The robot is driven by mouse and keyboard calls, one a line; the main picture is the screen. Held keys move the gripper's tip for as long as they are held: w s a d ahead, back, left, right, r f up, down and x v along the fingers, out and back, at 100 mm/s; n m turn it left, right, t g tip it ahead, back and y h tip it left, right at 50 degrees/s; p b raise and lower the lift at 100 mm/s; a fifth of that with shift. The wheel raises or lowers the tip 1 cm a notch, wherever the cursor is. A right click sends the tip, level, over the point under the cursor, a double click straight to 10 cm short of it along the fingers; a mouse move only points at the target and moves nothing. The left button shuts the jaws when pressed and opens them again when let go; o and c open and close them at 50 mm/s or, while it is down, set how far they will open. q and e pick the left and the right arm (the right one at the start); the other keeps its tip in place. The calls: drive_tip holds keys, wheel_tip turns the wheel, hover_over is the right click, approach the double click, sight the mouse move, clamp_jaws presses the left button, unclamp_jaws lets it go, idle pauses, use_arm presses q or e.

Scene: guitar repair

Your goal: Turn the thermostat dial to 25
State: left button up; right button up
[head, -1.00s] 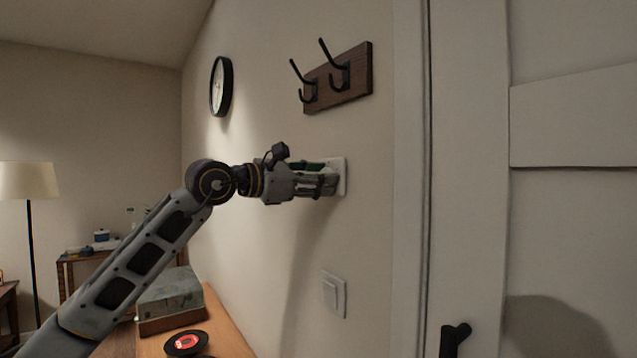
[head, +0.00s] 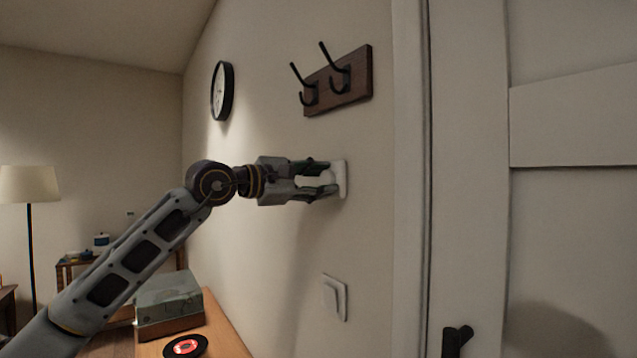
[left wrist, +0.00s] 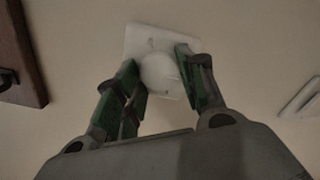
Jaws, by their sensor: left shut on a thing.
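The white thermostat (head: 343,180) is on the wall, below the hook rack. In the left wrist view its square plate (left wrist: 148,38) shows with the round white dial (left wrist: 160,72) in the middle. My left gripper (head: 328,180) reaches it from the left and is shut on the dial, one finger on each side. In the left wrist view the fingers (left wrist: 163,82) flank the dial, and the plate looks slightly tilted. I cannot read any number on the dial. My right gripper is not in view.
A wooden hook rack (head: 338,82) is above the thermostat and a light switch (head: 335,297) below it. A round clock (head: 222,91) hangs to the left. A door with a black handle (head: 456,340) is at the right. A wooden surface below holds a box (head: 168,302) and a black disc (head: 186,346).

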use_arm(q)
drive_tip(key=shift+f, duration=0.1)
drive_tip(key=o, duration=1)
drive_tip(key=shift+v, duration=0.85)
drive_tip(key=v, duration=1)
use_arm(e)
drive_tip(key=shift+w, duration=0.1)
use_arm(q)
drive_tip(key=shift+s, duration=0.1)
drive_tip(key=shift+a, duration=0.1)
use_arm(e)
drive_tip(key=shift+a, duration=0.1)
